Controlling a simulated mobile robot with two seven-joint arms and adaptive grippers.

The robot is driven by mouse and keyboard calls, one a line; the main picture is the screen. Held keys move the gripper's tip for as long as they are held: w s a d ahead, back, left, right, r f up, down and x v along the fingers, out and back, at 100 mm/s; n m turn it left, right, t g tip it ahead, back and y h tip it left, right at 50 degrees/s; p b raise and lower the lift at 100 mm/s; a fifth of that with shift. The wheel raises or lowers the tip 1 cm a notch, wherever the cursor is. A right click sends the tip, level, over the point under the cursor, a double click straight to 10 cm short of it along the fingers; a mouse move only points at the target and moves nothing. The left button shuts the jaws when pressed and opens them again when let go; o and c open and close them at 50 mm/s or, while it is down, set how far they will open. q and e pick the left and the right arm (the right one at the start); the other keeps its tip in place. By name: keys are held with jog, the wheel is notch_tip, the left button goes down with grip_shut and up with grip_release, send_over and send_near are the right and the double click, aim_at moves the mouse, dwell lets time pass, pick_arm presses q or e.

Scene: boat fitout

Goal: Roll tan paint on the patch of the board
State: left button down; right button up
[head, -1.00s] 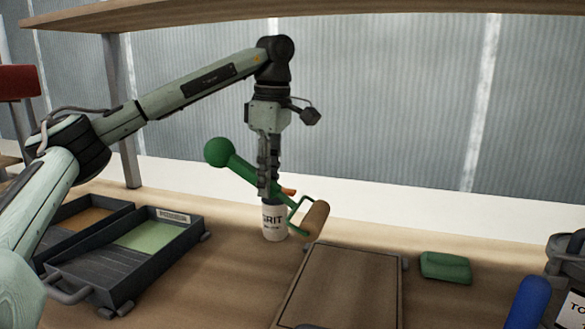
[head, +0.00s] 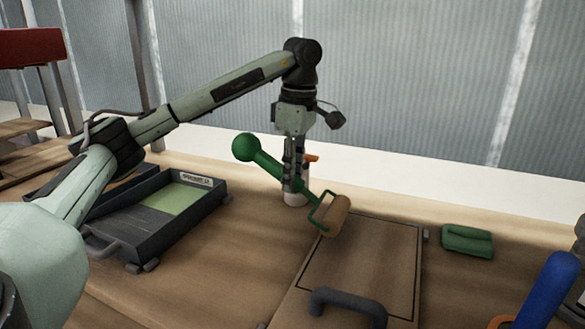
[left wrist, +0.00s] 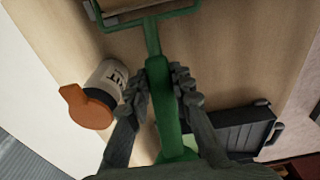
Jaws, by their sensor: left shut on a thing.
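My left gripper (head: 294,186) is shut on the green handle (head: 268,163) of a paint roller, which it holds tilted, ball end up to the left. The left wrist view shows the fingers on both sides of the handle (left wrist: 158,95). The roller's tan sleeve (head: 336,216) is low at the far left corner of the board; I cannot tell whether it touches. The brown board (head: 370,255) lies flat, with a dark outline around its patch, which looks plain brown. A tray with tan paint is partly hidden behind my left arm. My right gripper is not in view.
A tray with green paint (head: 215,200) stands left of the board. A white cup with an orange part (left wrist: 88,106) is close beside the gripper. A dark grey handle (head: 348,299) is at the board's near side. A green cloth-like block (head: 467,241) and a blue thing (head: 548,288) are right.

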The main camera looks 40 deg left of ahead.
aim_at(315, 196)
pick_arm(q)
jog(key=shift+f, duration=0.15)
dwell(0.6)
jog(key=shift+f+b, duration=0.5)
jog(key=shift+f, duration=0.3)
jog(key=shift+d, duration=0.1)
jog(key=d, duration=0.2)
jog(key=w+d+p, duration=0.1)
jog(key=d, duration=0.1)
jog(key=shift+w+d+r, duration=0.1)
jog(key=shift+d, duration=0.2)
jog(key=shift+w+d, duration=0.2)
jog(key=shift+d, duration=0.55)
jog(key=shift+w+d, duration=0.25)
jog(key=shift+d, duration=0.55)
jog(key=shift+w+d, duration=0.2)
jog(key=shift+d, duration=0.55)
